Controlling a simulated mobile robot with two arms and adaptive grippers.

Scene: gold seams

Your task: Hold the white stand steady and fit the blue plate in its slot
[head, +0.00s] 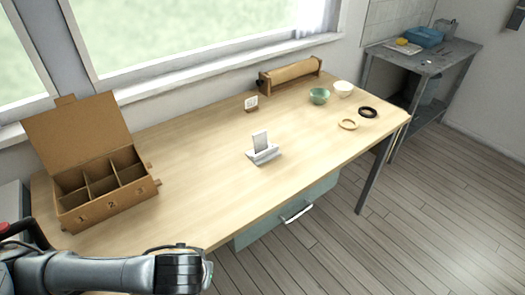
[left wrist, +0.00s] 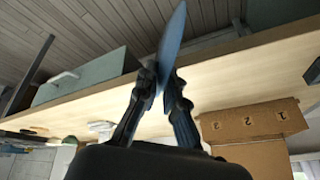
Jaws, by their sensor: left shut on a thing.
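The white stand (head: 264,155) sits on the middle of the wooden table, with an upright grey panel at its back. In the left wrist view a small pale shape on the table (left wrist: 101,127) looks like the stand. My left gripper (left wrist: 160,82) is shut on the blue plate (left wrist: 173,42), which rises edge-on from between the fingers. The plate is apart from the stand. In the head view my left arm reaches in at the bottom left, but its fingers and the plate do not show. My right gripper is in neither view.
A cardboard box (head: 105,205) with numbered compartments and an open lid stands at the table's left. A small card holder (head: 251,104), a cardboard roll holder (head: 290,75), bowls (head: 319,96) and rings (head: 348,124) are at the back and right. The tabletop around the stand is clear.

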